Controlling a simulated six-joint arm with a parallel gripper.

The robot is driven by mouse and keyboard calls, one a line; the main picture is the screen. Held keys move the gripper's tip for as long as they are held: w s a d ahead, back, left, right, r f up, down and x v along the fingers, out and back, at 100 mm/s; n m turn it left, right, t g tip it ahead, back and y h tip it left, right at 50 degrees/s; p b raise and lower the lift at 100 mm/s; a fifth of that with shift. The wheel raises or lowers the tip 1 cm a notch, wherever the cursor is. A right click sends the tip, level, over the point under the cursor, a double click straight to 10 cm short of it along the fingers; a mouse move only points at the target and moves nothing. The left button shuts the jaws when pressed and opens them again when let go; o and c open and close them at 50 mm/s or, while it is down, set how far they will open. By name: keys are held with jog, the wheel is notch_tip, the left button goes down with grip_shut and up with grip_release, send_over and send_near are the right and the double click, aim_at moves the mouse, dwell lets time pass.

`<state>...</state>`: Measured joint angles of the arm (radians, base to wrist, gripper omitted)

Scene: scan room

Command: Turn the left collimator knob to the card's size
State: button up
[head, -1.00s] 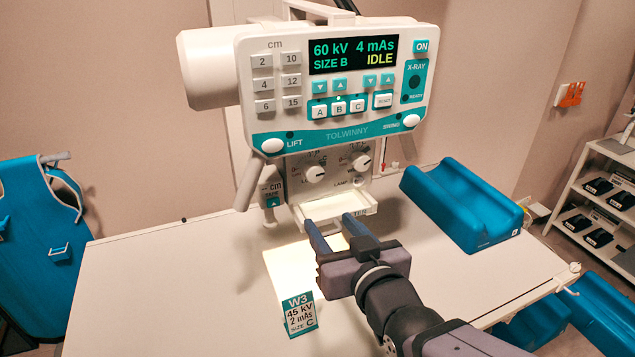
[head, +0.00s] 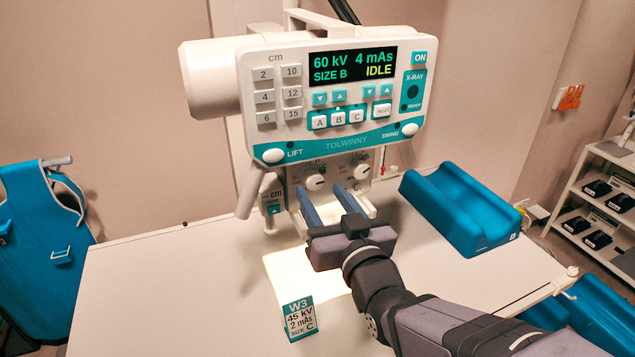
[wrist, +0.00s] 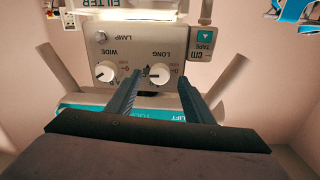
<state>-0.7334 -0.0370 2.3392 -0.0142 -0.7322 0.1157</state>
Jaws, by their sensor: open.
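The card (head: 300,318) stands on the table and reads W3, 45 kV, 2 mAs, SIZE C. The left collimator knob (head: 315,182) is a white dial below the console; in the wrist view, which is upside down, it is the knob (wrist: 158,78) under LONG. Its dark mark points left in that view; the letters around it are too small to read. My gripper (head: 320,190) is open, its two blue fingers reaching toward this knob. In the wrist view the fingertips (wrist: 161,82) lie on either side of the knob; I cannot tell whether they touch it.
The right knob (head: 360,172), marked WIDE in the wrist view (wrist: 105,71), sits close beside one finger. The console display (head: 352,65) reads 60 kV, 4 mAs, SIZE B, IDLE. A pale handle (head: 248,190) hangs at the left. A blue cradle (head: 460,210) lies on the table.

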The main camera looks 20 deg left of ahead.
aim_at(316, 185)
jog(key=shift+p+x, duration=0.6)
jog(key=shift+x, duration=1.05)
jog(key=shift+s, duration=0.1)
jog(key=c, duration=1)
jog(key=n+b, duration=0.1)
jog(key=b, duration=0.2)
jog(key=shift+f, duration=0.3)
jog(key=shift+c, duration=0.2)
jog(key=shift+n+b, duration=0.8)
jog(key=shift+b, duration=0.25)
jog(key=shift+r+n+b, duration=0.25)
jog(key=shift+n+b, duration=0.1)
jog(key=shift+n, duration=0.15)
jog(key=o, duration=1)
jog(key=shift+o, duration=0.2)
